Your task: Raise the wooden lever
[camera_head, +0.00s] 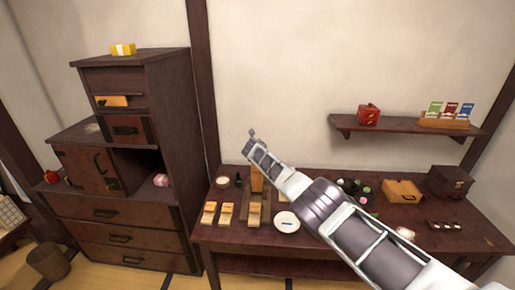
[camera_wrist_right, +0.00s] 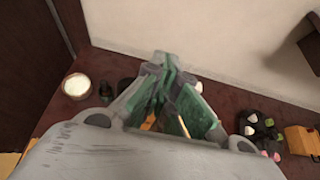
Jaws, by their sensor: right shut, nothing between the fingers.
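My right gripper (camera_head: 252,133) reaches in over the table with its fingers shut and empty, pointing up in front of the wall. In the right wrist view its closed fingers (camera_wrist_right: 163,62) fill the middle. An upright light-wood piece (camera_head: 257,184), likely the wooden lever, stands on the table below the gripper. My arm hides part of it, so its exact tilt cannot be told. Small bits of light wood (camera_wrist_right: 149,122) show through the finger linkage in the wrist view. My left gripper is in neither view.
The dark table (camera_head: 225,236) holds several wooden blocks (camera_head: 226,213), a white plate (camera_head: 287,222), a white bowl (camera_head: 222,182), dark rolls (camera_head: 352,187) and a wooden box (camera_head: 402,191). A wall shelf (camera_head: 390,125) is at right, a tall cabinet (camera_head: 166,107) at left. Open air surrounds the gripper.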

